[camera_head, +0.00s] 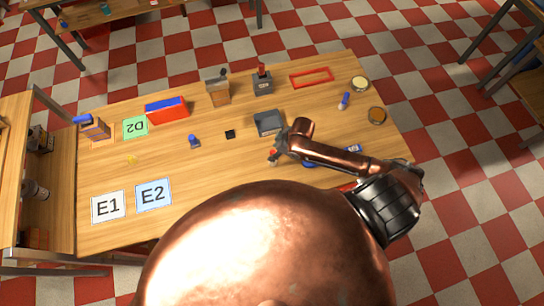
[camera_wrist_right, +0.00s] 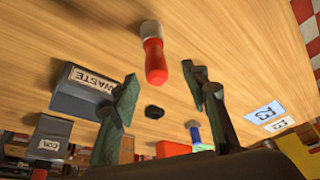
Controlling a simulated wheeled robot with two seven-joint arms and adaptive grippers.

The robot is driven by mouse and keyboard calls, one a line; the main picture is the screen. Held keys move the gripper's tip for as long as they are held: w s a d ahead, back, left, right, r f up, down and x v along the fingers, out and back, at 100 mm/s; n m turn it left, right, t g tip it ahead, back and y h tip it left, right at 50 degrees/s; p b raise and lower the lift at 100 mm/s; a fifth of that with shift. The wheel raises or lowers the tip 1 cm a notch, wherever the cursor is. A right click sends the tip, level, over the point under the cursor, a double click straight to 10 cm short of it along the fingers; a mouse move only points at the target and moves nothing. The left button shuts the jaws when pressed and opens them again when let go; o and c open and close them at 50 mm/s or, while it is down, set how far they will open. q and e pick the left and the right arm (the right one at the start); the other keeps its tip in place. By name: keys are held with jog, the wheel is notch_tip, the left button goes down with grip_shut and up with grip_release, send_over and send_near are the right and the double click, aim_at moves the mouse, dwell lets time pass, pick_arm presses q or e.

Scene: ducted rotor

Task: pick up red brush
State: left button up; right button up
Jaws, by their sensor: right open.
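The red brush (camera_head: 272,156), red with a white end, lies on the wooden table just by my right gripper (camera_head: 279,147). In the right wrist view the brush (camera_wrist_right: 155,58) lies on the tabletop ahead of the space between the two fingers of my right gripper (camera_wrist_right: 159,74). The fingers are apart, and nothing is held between them. In the head view the gripper partly covers the area around the brush. My left gripper is not in view.
A grey bin labelled WASTE (camera_wrist_right: 86,90) stands close to the gripper; it also shows in the head view (camera_head: 268,123). A small black piece (camera_head: 230,134) and a blue item (camera_head: 194,141) lie to the left. A red frame (camera_head: 311,77) lies at the back.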

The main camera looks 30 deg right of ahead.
notch_tip(320, 180, down, 3)
jog(key=shift+w+d+r+p, duration=0.1)
jog(key=shift+w+r+p, duration=0.1)
jog(key=shift+p, duration=0.1)
jog(key=shift+x, duration=1.25)
jog(key=shift+s+f, duration=0.1)
jog(key=shift+f, duration=0.05)
jog(key=c, duration=1)
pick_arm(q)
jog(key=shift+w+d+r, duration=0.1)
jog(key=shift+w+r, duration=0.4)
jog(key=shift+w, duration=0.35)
pick_arm(e)
grip_shut()
